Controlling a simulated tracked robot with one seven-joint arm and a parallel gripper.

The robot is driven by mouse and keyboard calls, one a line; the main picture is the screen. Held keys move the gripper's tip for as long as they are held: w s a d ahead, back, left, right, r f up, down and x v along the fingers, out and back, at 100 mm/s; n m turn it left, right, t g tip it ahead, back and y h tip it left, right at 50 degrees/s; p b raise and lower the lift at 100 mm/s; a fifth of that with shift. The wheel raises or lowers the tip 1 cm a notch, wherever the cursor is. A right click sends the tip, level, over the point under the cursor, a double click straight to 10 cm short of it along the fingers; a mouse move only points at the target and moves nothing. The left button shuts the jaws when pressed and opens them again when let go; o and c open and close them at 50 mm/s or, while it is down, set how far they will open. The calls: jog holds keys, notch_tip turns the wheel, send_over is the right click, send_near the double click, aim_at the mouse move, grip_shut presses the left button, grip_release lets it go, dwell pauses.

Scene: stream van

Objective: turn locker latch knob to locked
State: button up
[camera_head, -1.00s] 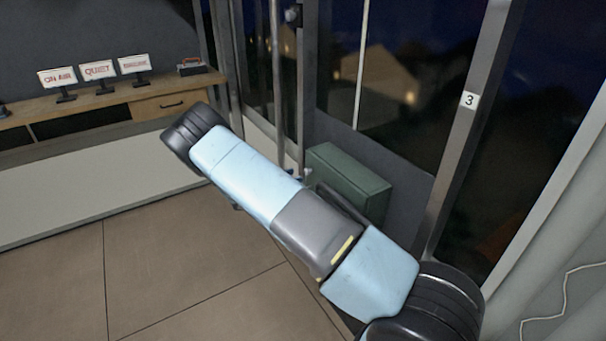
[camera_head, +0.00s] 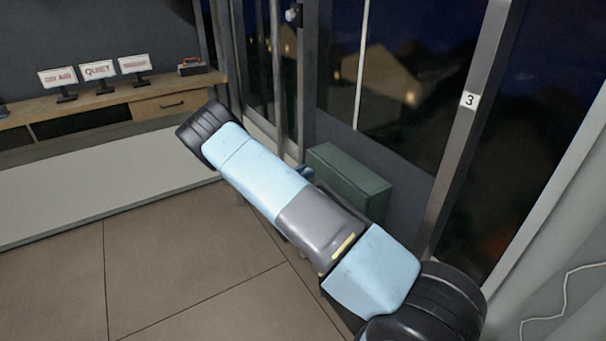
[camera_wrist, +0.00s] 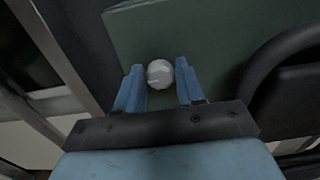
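The locker is a dark green box (camera_head: 349,182) against the wall below the window, partly hidden behind my arm in the head view. Its green face (camera_wrist: 215,40) fills the upper middle of the wrist view. The latch knob (camera_wrist: 160,74) is a pale, roundish knob on that face. My gripper (camera_wrist: 160,80) has its two blue fingers apart, one on each side of the knob. Which way the knob is turned is hard to tell. In the head view the knob is hidden behind my arm.
A window frame post (camera_head: 463,130) marked 3 stands right of the locker. A wooden desk (camera_head: 150,105) with several lit signs and a drawer stands at the back left. The brown tiled floor (camera_head: 160,250) at the left is clear.

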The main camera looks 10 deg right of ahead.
jog(key=c, duration=0.6)
jog(key=shift+a, duration=0.15)
jog(key=shift+c, duration=0.3)
